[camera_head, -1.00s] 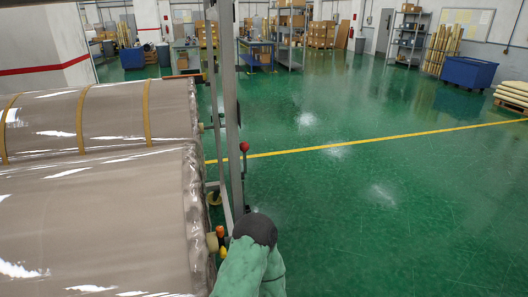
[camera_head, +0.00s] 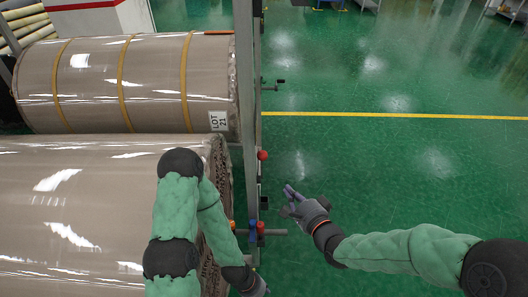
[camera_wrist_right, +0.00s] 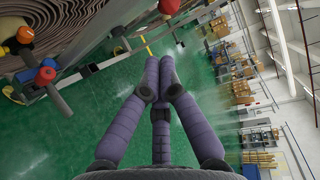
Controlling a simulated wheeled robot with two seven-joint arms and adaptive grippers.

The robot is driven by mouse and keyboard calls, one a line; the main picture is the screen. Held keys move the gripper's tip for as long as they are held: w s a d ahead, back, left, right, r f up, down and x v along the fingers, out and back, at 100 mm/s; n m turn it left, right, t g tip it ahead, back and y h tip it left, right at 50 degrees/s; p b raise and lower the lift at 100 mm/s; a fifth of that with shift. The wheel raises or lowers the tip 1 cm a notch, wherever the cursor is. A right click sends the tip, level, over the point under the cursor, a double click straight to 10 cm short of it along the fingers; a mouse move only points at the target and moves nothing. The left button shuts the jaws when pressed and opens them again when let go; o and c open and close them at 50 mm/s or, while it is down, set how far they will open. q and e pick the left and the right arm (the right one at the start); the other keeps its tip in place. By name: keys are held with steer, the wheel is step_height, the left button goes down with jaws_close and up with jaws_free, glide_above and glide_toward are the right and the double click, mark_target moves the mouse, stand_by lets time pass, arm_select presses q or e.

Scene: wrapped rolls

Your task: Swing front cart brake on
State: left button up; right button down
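The cart's upright post (camera_head: 246,120) stands at the rolls' right end. A red ball knob (camera_head: 262,155) sits on it. Lower down are an orange knob (camera_head: 232,225), a blue part (camera_head: 252,231) and a red knob (camera_head: 260,228) by a short grey bar. I cannot tell which is the front brake. My right gripper (camera_head: 288,197) is empty, right of the post and apart from the knobs. In the right wrist view its fingertips (camera_wrist_right: 160,65) are together. There, a red knob (camera_wrist_right: 46,75) shows at left. My left gripper (camera_head: 257,286) is low by the cart, partly cut off.
Large wrapped rolls (camera_head: 130,85) fill the left side, one with a LOT 21 label (camera_head: 218,121). My left arm crosses the near roll. The green floor (camera_head: 400,165) right of the cart is open, with a yellow line (camera_head: 390,115).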

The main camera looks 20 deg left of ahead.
steer(key=r, duration=0.1)
arm_select(q)
steer(key=shift+r, duration=0.2)
arm_select(e)
glide_toward(262, 166)
steer(key=w+a+r, duration=0.2)
steer(key=w+a, duration=0.1)
steer(key=w, duration=0.1)
steer(key=shift+w+a+r, duration=0.2)
steer(key=shift+a+r, duration=0.1)
steer(key=shift+r, duration=0.1)
arm_select(q)
steer(key=shift+r, duration=0.1)
arm_select(e)
steer(key=shift+r, duration=0.1)
